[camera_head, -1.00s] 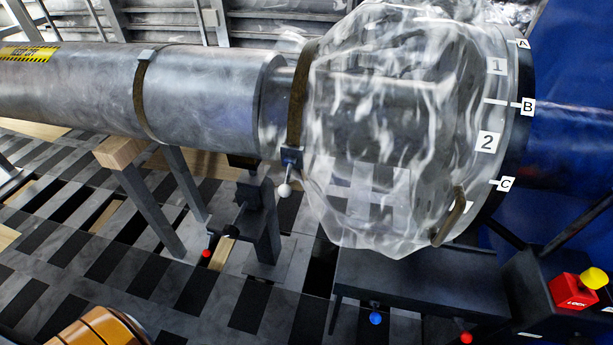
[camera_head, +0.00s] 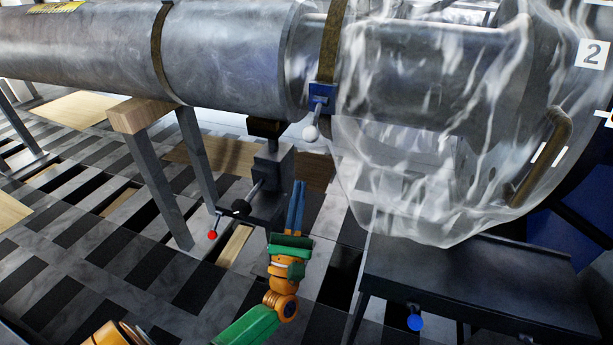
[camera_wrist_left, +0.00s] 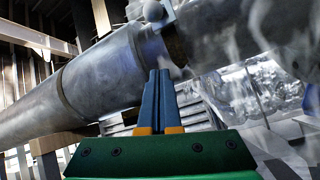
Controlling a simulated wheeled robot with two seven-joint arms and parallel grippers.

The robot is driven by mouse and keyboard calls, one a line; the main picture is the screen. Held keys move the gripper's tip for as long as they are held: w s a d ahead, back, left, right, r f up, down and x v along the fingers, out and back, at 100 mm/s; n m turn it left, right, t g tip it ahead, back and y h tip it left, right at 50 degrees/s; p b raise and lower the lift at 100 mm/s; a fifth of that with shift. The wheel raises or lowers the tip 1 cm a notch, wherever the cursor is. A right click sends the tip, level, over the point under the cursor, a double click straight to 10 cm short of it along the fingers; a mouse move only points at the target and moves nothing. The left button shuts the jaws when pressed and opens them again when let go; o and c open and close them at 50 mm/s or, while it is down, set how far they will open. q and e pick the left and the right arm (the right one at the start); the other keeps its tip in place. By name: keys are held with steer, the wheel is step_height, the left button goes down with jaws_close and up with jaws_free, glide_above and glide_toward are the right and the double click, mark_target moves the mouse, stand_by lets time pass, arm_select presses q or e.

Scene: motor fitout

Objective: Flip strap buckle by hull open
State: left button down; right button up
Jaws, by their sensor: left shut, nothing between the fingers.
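The strap buckle by the hull is a blue block (camera_head: 321,97) on a brown strap (camera_head: 331,42), low on the pipe where the clear bag begins. A short lever with a white ball (camera_head: 311,133) hangs down from it. My left gripper (camera_head: 298,184) has its blue fingers shut and empty, pointing up, and appears below the ball and apart from it. In the left wrist view the shut fingertips (camera_wrist_left: 160,73) point toward the pipe. The blue buckle (camera_wrist_left: 153,11) and the pale ball show at the top edge there. My right gripper is not in view.
A grey pipe (camera_head: 220,70) with a second strap (camera_head: 158,50) rests on a wood-topped stand (camera_head: 143,115). A support with a red-knobbed lever (camera_head: 212,235) stands left of the gripper. A dark bench (camera_head: 470,285) with a blue knob (camera_head: 415,322) is at right, under the clear bag (camera_head: 440,180).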

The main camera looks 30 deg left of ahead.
mark_target(315, 119)
arm_select(q)
steer(key=w+r+p, duration=0.4)
steer(key=r+p, duration=0.1)
steer(key=r, duration=0.4)
steer(key=shift+a+n+y+p, duration=0.3)
steer(key=shift+a+p, duration=0.1)
steer(key=shift+a, duration=0.05)
steer(key=shift+w+f, duration=0.1)
